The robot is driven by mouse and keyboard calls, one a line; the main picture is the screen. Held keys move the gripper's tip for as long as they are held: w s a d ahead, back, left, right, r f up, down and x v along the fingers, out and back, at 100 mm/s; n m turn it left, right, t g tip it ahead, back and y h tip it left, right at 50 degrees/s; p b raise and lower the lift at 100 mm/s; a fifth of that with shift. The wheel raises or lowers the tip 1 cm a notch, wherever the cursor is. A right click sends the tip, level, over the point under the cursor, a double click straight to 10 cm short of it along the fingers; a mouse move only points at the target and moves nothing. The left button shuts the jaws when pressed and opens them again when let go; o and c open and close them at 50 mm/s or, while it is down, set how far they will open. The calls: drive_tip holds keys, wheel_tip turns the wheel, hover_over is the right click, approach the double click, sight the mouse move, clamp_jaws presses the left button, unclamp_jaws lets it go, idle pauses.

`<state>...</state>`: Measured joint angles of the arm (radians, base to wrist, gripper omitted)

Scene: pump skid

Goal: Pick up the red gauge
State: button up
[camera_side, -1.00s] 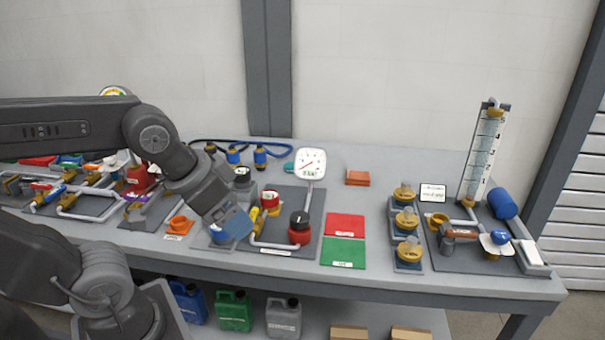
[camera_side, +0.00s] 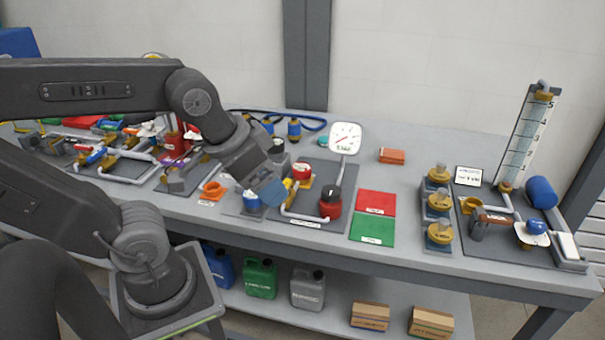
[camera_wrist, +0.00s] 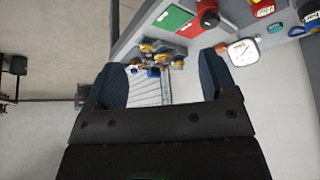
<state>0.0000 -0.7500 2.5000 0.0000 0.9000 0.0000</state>
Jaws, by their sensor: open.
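A round red gauge-like part with a pale top (camera_side: 302,169) stands on a dark plate, just right of and behind my gripper in the side view. I cannot tell for sure that this is the red gauge. A red body with a black top (camera_side: 331,202) stands at the plate's right front. A white-faced dial with a red needle (camera_side: 345,138) rises on a post behind them. My gripper (camera_side: 269,193) points down to the right, its blue fingers in front of the yellow part of the pipework. In the wrist view my gripper (camera_wrist: 162,80) is open, with nothing between its fingers.
Red (camera_side: 376,202) and green (camera_side: 371,230) squares lie right of the plate. A blue-topped part (camera_side: 251,200) is close left of my gripper. Several yellow fittings (camera_side: 438,203) and a tall graduated column (camera_side: 525,140) stand farther right. The table's front edge is near.

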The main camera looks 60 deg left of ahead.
idle(0.3)
drive_tip(key=shift+c, duration=0.5)
